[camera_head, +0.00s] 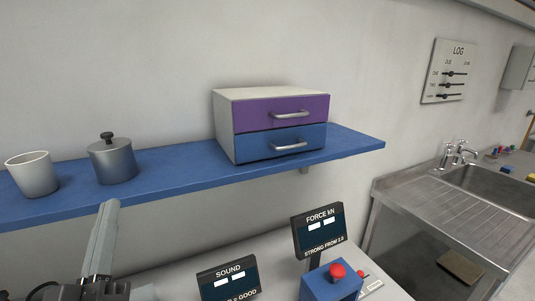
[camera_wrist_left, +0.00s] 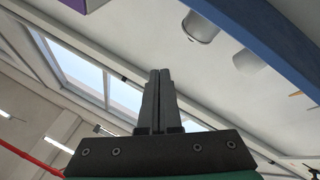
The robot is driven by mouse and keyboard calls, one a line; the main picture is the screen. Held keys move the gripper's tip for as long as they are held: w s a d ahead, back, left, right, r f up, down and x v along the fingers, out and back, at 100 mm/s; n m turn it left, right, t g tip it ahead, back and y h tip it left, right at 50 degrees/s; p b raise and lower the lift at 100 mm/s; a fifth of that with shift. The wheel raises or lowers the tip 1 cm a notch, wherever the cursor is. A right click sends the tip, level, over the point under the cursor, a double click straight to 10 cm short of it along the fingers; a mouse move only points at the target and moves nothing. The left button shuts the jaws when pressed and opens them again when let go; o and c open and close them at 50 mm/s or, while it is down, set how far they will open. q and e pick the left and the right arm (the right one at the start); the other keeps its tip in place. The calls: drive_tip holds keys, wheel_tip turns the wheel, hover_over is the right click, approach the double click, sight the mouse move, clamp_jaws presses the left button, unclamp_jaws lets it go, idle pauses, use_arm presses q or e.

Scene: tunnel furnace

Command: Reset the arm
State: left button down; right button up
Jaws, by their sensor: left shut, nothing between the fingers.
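My left gripper (camera_head: 111,205) points upward at the lower left of the head view, in front of the blue shelf (camera_head: 185,178) and below the lidded pot. In the left wrist view its two dark fingers (camera_wrist_left: 160,73) are pressed together with nothing between them. My right gripper shows in neither view.
The shelf holds a white cup (camera_head: 33,174), a grey lidded pot (camera_head: 113,161) and a drawer box with a purple drawer (camera_head: 285,110) and a blue drawer (camera_head: 280,142), both shut. Below stand a force display (camera_head: 319,229), a sound display (camera_head: 228,280) and a red button (camera_head: 338,270). A sink (camera_head: 490,190) is at right.

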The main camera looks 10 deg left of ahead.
use_arm(q)
drive_tip(key=s+d+r+m+t+h, duration=0.3)
drive_tip(key=d+r+m+h, duration=0.1)
drive_tip(key=r+m+h, duration=0.25)
drive_tip(key=s+d+r+m+t+h, duration=0.25)
drive_tip(key=d+r+m+h, duration=0.25)
drive_tip(key=r, duration=0.3)
wheel_tip(320, 180, up, 33)
drive_tip(key=p, duration=3.3)
drive_tip(key=shift+s+a, duration=0.15)
drive_tip(key=shift+s, duration=0.25)
